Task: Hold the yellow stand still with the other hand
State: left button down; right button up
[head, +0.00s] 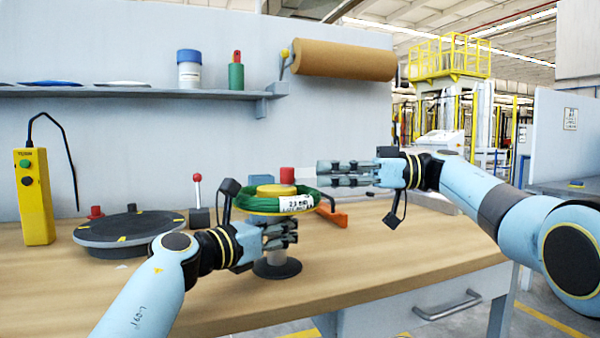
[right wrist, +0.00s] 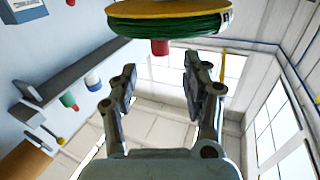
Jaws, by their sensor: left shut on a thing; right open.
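The yellow stand (head: 277,189) stands upright on the bench, with a yellow top, a grey post and a dark round base. A green coil (head: 262,207) with a white label lies around its top. My left gripper (head: 292,232) is shut on the stand below the coil; its fingers hide part of the post. My right gripper (head: 318,173) is open and empty, above and to the right of the coil. In the right wrist view its spread fingers (right wrist: 160,78) have nothing between them, and the coil (right wrist: 165,24) with a yellow disc shows beyond them.
A dark turntable (head: 128,230) and a yellow control box (head: 33,196) are at the left. A red-knobbed lever (head: 197,195) stands behind my left gripper. An orange-handled tool (head: 332,215) lies right of the stand. The bench front right is clear.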

jog(key=d, duration=0.4)
jog(key=shift+s+d, duration=0.15)
